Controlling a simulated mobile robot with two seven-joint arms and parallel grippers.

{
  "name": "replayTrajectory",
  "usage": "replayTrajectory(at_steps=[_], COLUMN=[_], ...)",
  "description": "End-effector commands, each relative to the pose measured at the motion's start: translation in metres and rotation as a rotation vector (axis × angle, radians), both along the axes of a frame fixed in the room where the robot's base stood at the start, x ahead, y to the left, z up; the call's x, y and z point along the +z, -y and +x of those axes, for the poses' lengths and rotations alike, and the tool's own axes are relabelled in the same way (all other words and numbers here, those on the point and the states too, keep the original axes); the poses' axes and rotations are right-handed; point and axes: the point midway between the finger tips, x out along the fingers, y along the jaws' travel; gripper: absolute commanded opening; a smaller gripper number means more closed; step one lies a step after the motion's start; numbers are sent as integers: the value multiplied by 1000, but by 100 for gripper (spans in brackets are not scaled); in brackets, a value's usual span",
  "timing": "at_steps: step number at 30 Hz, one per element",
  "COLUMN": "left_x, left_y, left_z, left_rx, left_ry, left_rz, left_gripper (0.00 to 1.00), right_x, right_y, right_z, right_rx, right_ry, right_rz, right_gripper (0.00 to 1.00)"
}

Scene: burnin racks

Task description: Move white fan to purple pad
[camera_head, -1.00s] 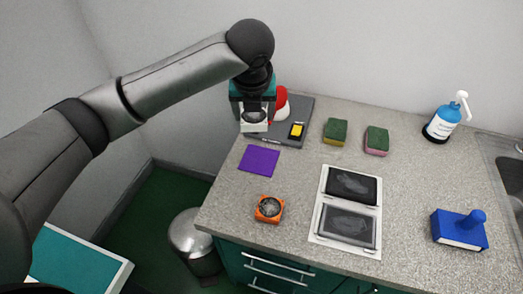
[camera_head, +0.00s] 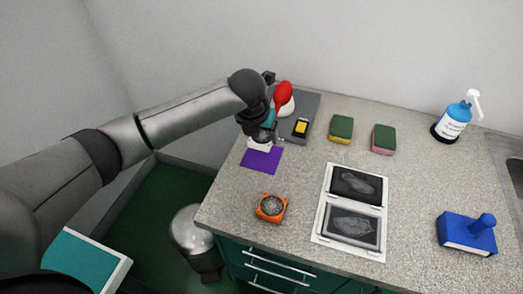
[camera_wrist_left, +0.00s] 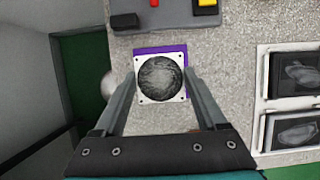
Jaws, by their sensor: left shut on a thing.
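The white fan (camera_wrist_left: 160,79) is a square white frame with a dark round rotor. It sits between the fingers of my left gripper (camera_wrist_left: 160,82), which is shut on it. In the wrist view the fan covers most of the purple pad (camera_wrist_left: 142,51), whose edges show around it. In the head view the white fan (camera_head: 260,145) is at the upper part of the purple pad (camera_head: 262,161), partly hidden by my left gripper (camera_head: 262,138). I cannot tell whether the fan touches the pad. My right gripper is not in view.
An orange fan (camera_head: 271,208) stands in front of the pad. A grey tray (camera_head: 308,107) with a yellow-and-black item (camera_head: 301,127) and a red-and-white object (camera_head: 284,97) is behind. Sponges (camera_head: 341,129), a white panel with dark screens (camera_head: 325,224), and a blue stamp-like block (camera_head: 467,236) lie right.

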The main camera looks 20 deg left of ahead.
Motion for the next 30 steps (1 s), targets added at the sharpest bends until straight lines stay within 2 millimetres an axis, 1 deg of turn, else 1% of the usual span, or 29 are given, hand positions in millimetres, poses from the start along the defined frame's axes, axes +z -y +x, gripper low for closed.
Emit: replayTrajectory(at_steps=[1,8,15,26,27,30], left_x=[-9,-24,-58,-62,-61,-61], left_y=[0,1,1,0,0,0], left_z=[0,0,0,0,0,0], left_rx=[0,0,1,0,0,0], left_ry=[-1,0,-1,1,1,1], left_rz=[-1,-1,-1,0,0,0], left_gripper=[19,19,19,19,77,88], right_x=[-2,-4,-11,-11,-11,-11], right_y=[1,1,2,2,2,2], right_z=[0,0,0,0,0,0], right_rx=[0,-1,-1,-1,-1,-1], right_ry=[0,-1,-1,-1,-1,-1], right_rz=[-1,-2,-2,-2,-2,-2], right_gripper=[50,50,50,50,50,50])
